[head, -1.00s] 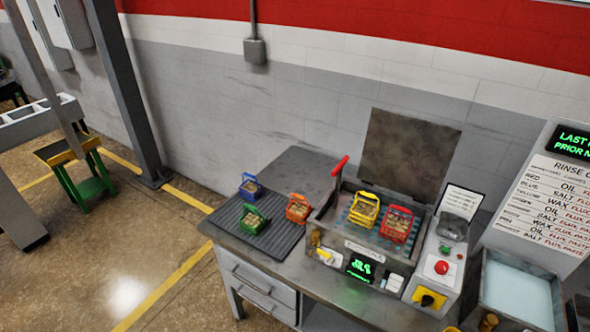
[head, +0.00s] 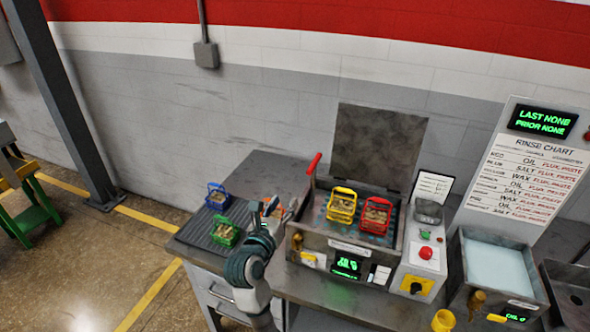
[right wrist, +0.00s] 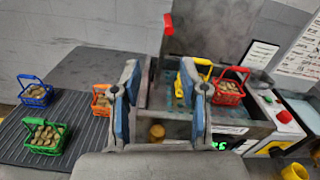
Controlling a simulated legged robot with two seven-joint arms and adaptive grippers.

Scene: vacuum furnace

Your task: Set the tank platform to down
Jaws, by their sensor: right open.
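The open tank (head: 345,262) stands on the bench with its lid raised at the back. Its platform (head: 318,212) shows as a blue-grey perforated surface, bearing a yellow basket (head: 342,205) and a red basket (head: 375,215). A lever with a red handle (head: 314,163) stands up at the tank's left side; the handle also shows in the right wrist view (right wrist: 168,24). My right gripper (head: 278,208) is open and empty, in front of the tank's left end; its fingers (right wrist: 160,85) straddle nothing. My left gripper is out of view.
A blue basket (head: 217,197) and a green basket (head: 225,232) sit on the ribbed mat at left. An orange basket (right wrist: 103,98) is close by the right gripper. A control box with a red button (head: 426,253) and a rinse basin (head: 496,260) stand at right.

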